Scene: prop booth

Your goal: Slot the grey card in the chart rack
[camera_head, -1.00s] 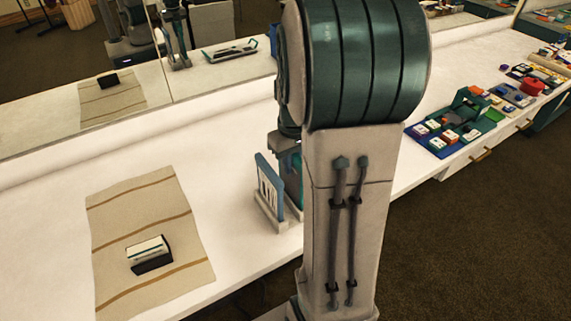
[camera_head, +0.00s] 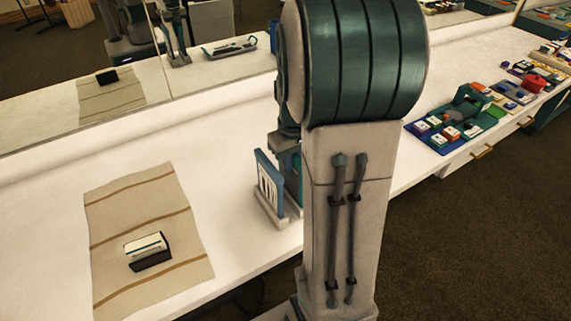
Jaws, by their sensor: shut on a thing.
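The chart rack (camera_head: 267,178) stands near the counter's front edge, just left of my arm. It shows a blue upright frame with pale slots on a light base. The teal end of my arm, with my gripper (camera_head: 293,178), is partly seen right beside and behind the rack. My upper arm covers most of it, and its fingertips are hidden. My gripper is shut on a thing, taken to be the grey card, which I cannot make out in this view. Whether the card touches the rack or is in a slot cannot be told.
A beige striped mat (camera_head: 115,215) lies on the white counter at left, with a black holder of white cards (camera_head: 147,249) on it. Coloured boxes and trays (camera_head: 455,125) crowd the counter at right. A mirror (camera_head: 85,85) runs along the back. Counter between mat and rack is clear.

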